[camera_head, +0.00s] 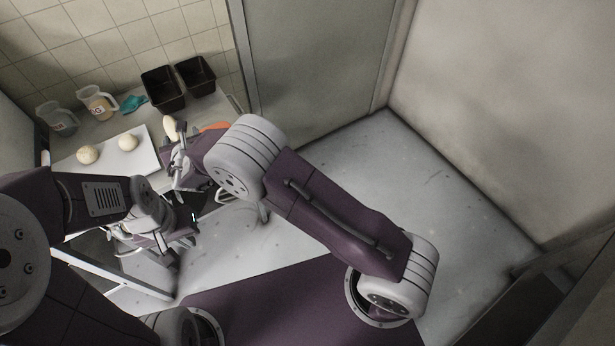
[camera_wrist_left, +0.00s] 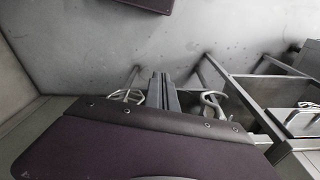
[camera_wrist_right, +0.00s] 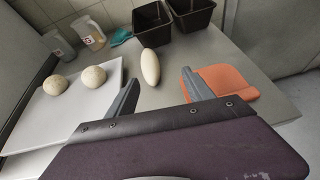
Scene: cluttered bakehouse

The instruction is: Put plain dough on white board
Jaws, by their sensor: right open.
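The plain dough (camera_wrist_right: 150,67) is a smooth, pale, elongated piece on the grey counter, right of the white board (camera_wrist_right: 52,118). In the head view the dough (camera_head: 170,127) shows just beyond my right gripper (camera_head: 176,143). In the right wrist view my right gripper (camera_wrist_right: 160,80) is open, its fingers spread to either side of the dough's near end; I cannot tell whether they touch it. Two round, speckled doughs (camera_wrist_right: 55,84) (camera_wrist_right: 94,75) sit on the white board. My left gripper (camera_wrist_left: 162,92) is shut and empty, low over the floor beside the counter.
Two dark tins (camera_head: 163,90) (camera_head: 195,76), a teal cloth (camera_head: 133,103) and two jugs (camera_head: 97,103) (camera_head: 58,119) stand along the back. The white board has bare room in front of its doughs.

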